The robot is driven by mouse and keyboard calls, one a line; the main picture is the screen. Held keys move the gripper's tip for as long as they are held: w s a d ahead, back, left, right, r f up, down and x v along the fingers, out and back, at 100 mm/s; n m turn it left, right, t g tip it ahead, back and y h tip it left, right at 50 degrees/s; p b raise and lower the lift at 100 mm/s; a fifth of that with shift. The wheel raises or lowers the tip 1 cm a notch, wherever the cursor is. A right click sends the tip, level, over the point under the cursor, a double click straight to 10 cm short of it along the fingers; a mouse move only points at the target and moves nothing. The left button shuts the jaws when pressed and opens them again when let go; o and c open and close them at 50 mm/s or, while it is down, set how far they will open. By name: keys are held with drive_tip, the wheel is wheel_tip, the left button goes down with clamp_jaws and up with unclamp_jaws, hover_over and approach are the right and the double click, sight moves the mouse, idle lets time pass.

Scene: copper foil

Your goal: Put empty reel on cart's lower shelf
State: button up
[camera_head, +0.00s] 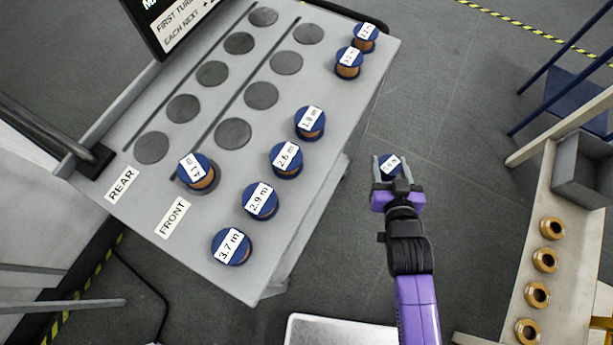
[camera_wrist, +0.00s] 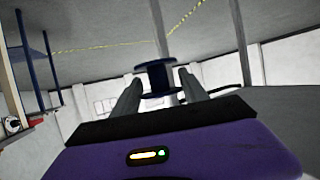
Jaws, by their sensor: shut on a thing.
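My gripper (camera_head: 388,165) is shut on a blue reel (camera_head: 392,168) with a white label, held over the floor to the right of the bench. In the wrist view the reel (camera_wrist: 156,78) sits between the fingertips, and its narrow core shows dark blue with no copper on it. The label's text is too small to read surely. A blue cart (camera_head: 559,88) stands at the upper right, cut off by the picture edge. Part of its frame also shows in the wrist view (camera_wrist: 33,52) at the left.
A grey bench (camera_head: 220,275) holds several labelled blue reels with copper and round dark pads. A light table (camera_head: 560,195) at the right carries several copper rings and a grey bin (camera_head: 583,170). Open floor (camera_head: 440,110) lies between bench and cart.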

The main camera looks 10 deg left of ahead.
drive_tip(key=w+a+f+n+y+b, duration=0.1)
drive_tip(key=w+a+f+b, duration=0.2)
drive_tip(key=a+f+b, duration=0.5)
drive_tip(key=w+a+f+n+g+y+b, duration=0.1)
drive_tip(key=w+a+f+n+y+b, duration=0.3)
drive_tip(key=f+b, duration=0.7)
drive_tip(key=w+a+f+m+h+b, duration=0.1)
drive_tip(key=w+a+f+b, duration=0.1)
drive_tip(key=a+f+b, duration=0.7)
drive_tip(key=f+b, duration=0.4)
drive_tip(key=f, duration=0.2)
drive_tip(key=d+f+b, duration=0.1)
drive_tip(key=f+b, duration=0.3)
drive_tip(key=f, duration=0.3)
drive_tip(key=f+b, duration=0.4)
drive_tip(key=f, duration=0.2)
drive_tip(key=shift+s+d+f, duration=0.2)
drive_tip(key=shift+s+d, duration=0.05)
drive_tip(key=shift+d, duration=0.15)
drive_tip(key=o, duration=1.4)
drive_tip(key=shift+c, duration=0.2)
drive_tip(key=shift+f, duration=0.1)
